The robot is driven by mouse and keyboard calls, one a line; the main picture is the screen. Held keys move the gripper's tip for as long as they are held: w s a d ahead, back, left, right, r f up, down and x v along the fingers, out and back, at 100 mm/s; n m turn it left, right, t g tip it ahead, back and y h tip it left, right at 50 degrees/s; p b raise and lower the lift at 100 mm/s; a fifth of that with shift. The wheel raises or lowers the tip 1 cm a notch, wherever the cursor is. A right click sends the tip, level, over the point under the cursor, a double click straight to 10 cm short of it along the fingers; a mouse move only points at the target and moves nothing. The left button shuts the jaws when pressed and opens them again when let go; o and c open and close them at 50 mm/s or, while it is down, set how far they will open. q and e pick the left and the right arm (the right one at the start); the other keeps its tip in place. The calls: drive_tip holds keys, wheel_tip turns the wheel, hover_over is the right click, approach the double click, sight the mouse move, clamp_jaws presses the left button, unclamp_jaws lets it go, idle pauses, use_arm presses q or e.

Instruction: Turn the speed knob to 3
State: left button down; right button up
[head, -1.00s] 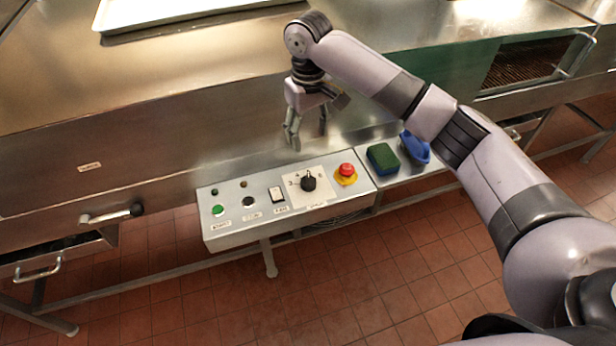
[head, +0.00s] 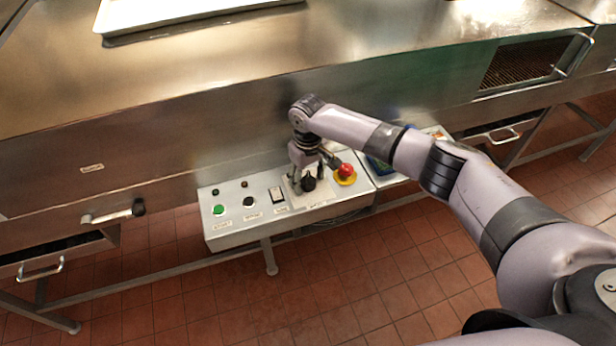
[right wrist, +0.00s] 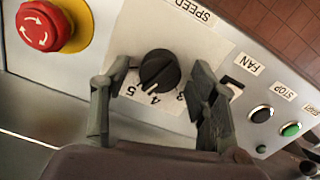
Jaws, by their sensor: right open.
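The black speed knob (head: 309,184) sits on a white dial plate on the control panel (head: 235,230). In the right wrist view the knob (right wrist: 158,70) shows a pale pointer mark directed at about the 4. The 5 and the 3 are printed to either side of the 4. My right gripper (head: 308,181) is down at the panel, open, with one finger on each side of the knob. In the right wrist view the gripper (right wrist: 161,74) shows gaps between its fingers and the knob. My left gripper is not in view.
A red emergency stop button (head: 346,170) on a yellow base stands close beside the knob. The fan switch (head: 277,194), a black stop button (head: 249,201) and a green start button (head: 218,209) are to the left. A steel machine front (head: 200,130) rises behind.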

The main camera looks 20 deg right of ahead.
drive_tip(key=shift+c, duration=0.3)
drive_tip(key=c, duration=1.1)
drive_tip(key=shift+n, duration=0.4)
drive_tip(key=n+p, duration=0.1)
drive_tip(key=n, duration=0.1)
drive_tip(key=shift+n+p, duration=0.3)
drive_tip(key=shift+n, duration=0.1)
drive_tip(key=n, duration=0.3)
drive_tip(key=shift+n+p, duration=0.4)
drive_tip(key=n, duration=0.4)
drive_tip(key=shift+n, duration=2.2)
